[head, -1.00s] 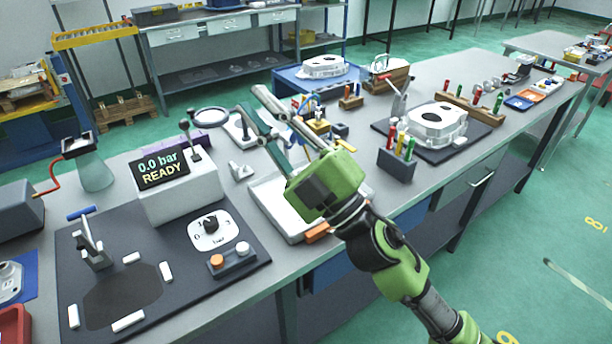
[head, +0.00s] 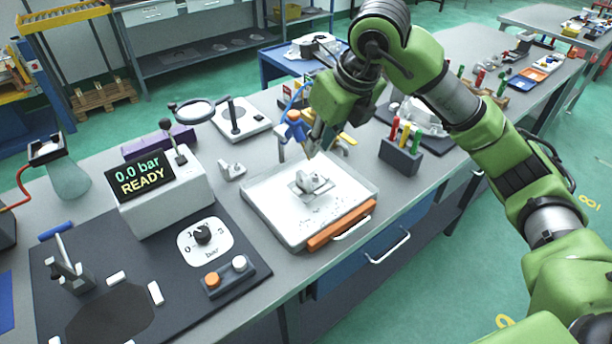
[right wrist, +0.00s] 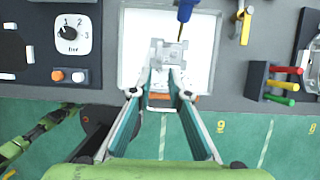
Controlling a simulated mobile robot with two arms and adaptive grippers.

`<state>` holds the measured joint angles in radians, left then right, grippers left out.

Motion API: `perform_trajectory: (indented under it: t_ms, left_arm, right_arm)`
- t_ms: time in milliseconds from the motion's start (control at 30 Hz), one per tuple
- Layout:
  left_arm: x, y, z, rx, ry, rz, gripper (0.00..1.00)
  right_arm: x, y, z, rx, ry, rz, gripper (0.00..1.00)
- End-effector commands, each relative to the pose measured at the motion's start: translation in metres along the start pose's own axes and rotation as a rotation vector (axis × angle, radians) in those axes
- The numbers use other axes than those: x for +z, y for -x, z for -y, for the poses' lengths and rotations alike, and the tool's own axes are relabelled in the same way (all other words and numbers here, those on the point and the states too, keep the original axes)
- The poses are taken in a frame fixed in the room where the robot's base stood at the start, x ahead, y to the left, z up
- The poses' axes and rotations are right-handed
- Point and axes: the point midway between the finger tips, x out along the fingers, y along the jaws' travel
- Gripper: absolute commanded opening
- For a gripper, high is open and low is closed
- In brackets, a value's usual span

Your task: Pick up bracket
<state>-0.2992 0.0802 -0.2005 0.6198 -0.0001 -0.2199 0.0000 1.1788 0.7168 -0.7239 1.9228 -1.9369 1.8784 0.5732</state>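The bracket (head: 312,184), a small grey casting with a flat base and raised lugs, lies on a white tray (head: 268,198). In the right wrist view the bracket (right wrist: 168,50) shows from above, ahead of the fingers. My right gripper (head: 313,150) hangs above and just behind the bracket in the head view, fingers pointing down. In the right wrist view its fingers (right wrist: 161,94) stand apart with nothing held between them.
An orange bar with a handle (head: 342,226) lines the tray's front edge. A pen block (head: 400,156) is to the right; the pressure display (head: 141,176) and a small grey casting (head: 232,171) are left.

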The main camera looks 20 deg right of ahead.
Motion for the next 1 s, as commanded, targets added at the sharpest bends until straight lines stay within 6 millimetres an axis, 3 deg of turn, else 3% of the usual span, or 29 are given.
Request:
perform_trajectory:
  t_ms: [400,667,1000]
  left_arm:
    - [0.002,0.011,0.000,0.000,0.000,0.003,0.40]
    - [0.001,0.015,0.000,0.000,0.000,0.003,0.40]
    - [-0.001,0.030,0.001,0.000,0.001,0.003,0.40]
  right_arm:
    - [-0.002,-0.069,0.003,-0.009,-0.003,-0.009,0.17]
    - [-0.002,-0.089,0.002,-0.009,-0.001,-0.007,0.17]
    - [-0.006,-0.133,-0.001,-0.009,0.000,-0.006,0.17]
